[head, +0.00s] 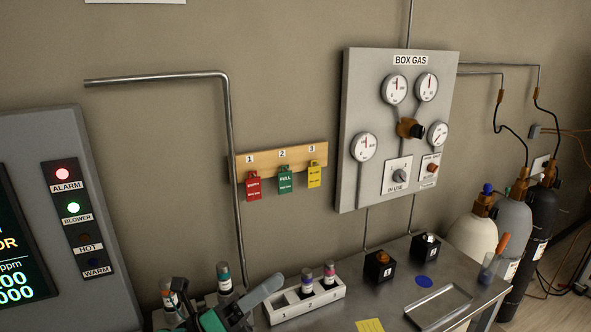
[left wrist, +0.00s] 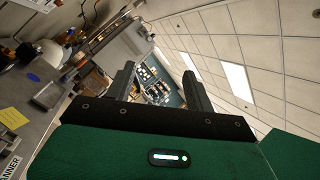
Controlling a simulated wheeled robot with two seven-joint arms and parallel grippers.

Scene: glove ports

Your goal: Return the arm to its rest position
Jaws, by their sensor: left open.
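My left gripper (head: 238,306) comes in at the bottom edge of the head view, green and black with a grey finger tilted up to the right. It is near the bench's left end, in front of the vials there; most of my arm is out of frame. In the left wrist view my left gripper (left wrist: 160,82) has its two dark fingers apart, with nothing between them. That view is tilted and looks out over the room toward the ceiling. My right gripper is in neither view.
A white numbered rack (head: 305,302) with vials stands just right of the gripper. More vials (head: 224,278) stand by it. Black blocks (head: 379,267), a metal tray (head: 440,306) and gas cylinders (head: 512,222) are farther right. A monitor panel (head: 75,225) is at left.

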